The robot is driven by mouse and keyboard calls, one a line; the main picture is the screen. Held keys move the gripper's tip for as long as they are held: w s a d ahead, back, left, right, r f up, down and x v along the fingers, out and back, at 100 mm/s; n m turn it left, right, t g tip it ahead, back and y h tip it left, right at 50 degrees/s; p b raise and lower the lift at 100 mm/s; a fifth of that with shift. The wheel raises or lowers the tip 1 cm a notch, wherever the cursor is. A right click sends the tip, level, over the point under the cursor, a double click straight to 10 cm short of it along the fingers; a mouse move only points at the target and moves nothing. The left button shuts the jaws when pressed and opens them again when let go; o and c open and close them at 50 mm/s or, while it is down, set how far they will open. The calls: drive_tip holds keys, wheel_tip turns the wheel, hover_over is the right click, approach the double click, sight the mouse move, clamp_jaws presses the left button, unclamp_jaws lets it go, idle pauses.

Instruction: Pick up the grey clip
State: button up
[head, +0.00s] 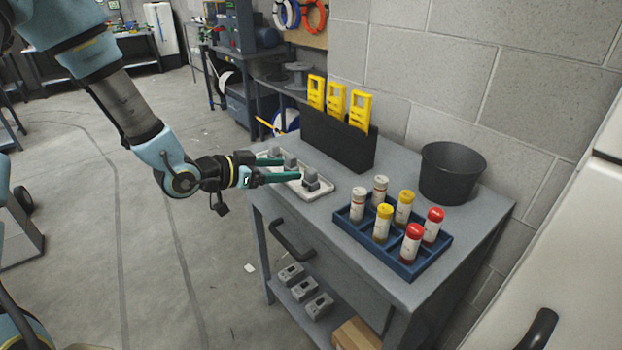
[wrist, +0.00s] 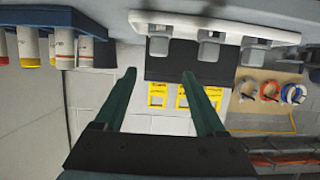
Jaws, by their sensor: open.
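Three grey clips stand in a row on a white tray (head: 318,194) on the cart top. The near clip (head: 311,180), middle clip (head: 290,160) and far clip (head: 275,152) show in the head view. My gripper (head: 292,169) is open and empty, its green fingers reaching over the tray and partly hiding it. In the wrist view, which looks upside down, the fingers (wrist: 160,73) point towards the tray (wrist: 225,23). The leftmost clip (wrist: 159,45) lies in line with the gap, beyond the tips. The others (wrist: 208,46) (wrist: 254,47) are right of it.
A blue rack (head: 410,270) with several capped vials stands right of the tray. A black holder (head: 335,142) with three yellow tools is behind it, and a dark bucket (head: 450,172) is at the back right. Grey blocks (head: 305,288) and a cardboard box (head: 357,335) lie on the lower shelf.

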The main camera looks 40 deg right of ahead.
sight(309, 171)
drive_tip(key=shift+x, duration=1.15)
drive_tip(key=p+x, duration=0.1)
drive_tip(key=x, duration=0.1)
drive_tip(key=p+x, duration=0.1)
drive_tip(key=shift+s+d+f+p, duration=0.25)
drive_tip(key=shift+d+f+p, duration=0.05)
drive_tip(key=shift+p, duration=0.05)
drive_tip(key=shift+d+f, duration=0.3)
drive_tip(key=shift+d, duration=0.2)
clamp_jaws()
